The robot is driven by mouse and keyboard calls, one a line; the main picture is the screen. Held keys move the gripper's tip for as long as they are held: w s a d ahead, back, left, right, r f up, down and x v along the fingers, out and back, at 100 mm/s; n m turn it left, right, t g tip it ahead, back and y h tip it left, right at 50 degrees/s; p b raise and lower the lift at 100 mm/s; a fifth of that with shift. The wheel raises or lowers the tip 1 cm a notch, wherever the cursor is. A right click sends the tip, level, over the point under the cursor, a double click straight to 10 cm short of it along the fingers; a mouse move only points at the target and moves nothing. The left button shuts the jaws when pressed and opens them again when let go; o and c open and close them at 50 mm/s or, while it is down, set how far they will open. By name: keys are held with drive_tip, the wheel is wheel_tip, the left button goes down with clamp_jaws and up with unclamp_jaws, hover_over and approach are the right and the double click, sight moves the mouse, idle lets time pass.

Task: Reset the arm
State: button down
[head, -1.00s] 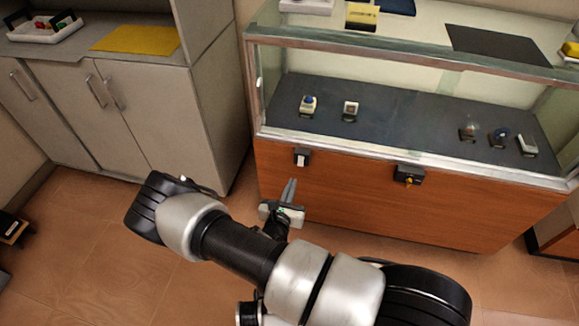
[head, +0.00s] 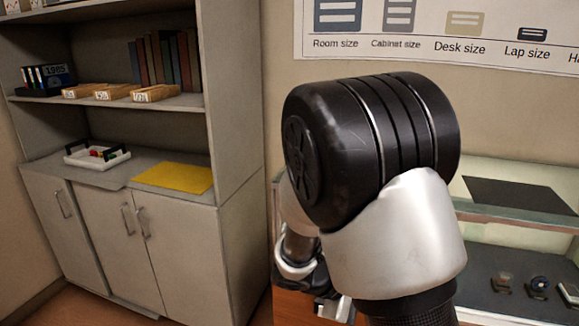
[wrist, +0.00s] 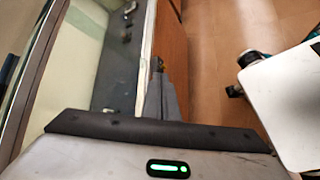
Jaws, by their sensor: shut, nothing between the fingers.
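My gripper shows in the wrist view (wrist: 161,98), its two grey fingers together and empty. They point along the wooden front of the display case (wrist: 170,35), and I cannot tell how small the gap to it is. In the head view my raised arm fills the middle right, with its big black and silver joint close to the camera.
The glass display case (head: 515,226) stands behind my arm at the right, with small exhibits inside. A grey cabinet (head: 95,235) at the left holds a white tray (head: 97,156), a yellow sheet (head: 173,178), books and boxes. Open floor (wrist: 215,40) lies right of the case in the wrist view.

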drive_tip(key=s+a+r+m+t+y, duration=0.25)
drive_tip(key=s+r+m+y, duration=0.25)
drive_tip(key=s+r, duration=0.35)
drive_tip(key=s+a+r+m+t+y, duration=0.1)
drive_tip(key=s+a+r+m+y, duration=0.35)
drive_tip(key=s+r+m, duration=0.35)
wheel_tip(320, 180, up, 16)
drive_tip(key=w+d+n+p, duration=0.1)
drive_tip(key=n+p, duration=0.1)
drive_tip(key=p, duration=1.3)
drive_tip(key=shift+y, duration=0.45)
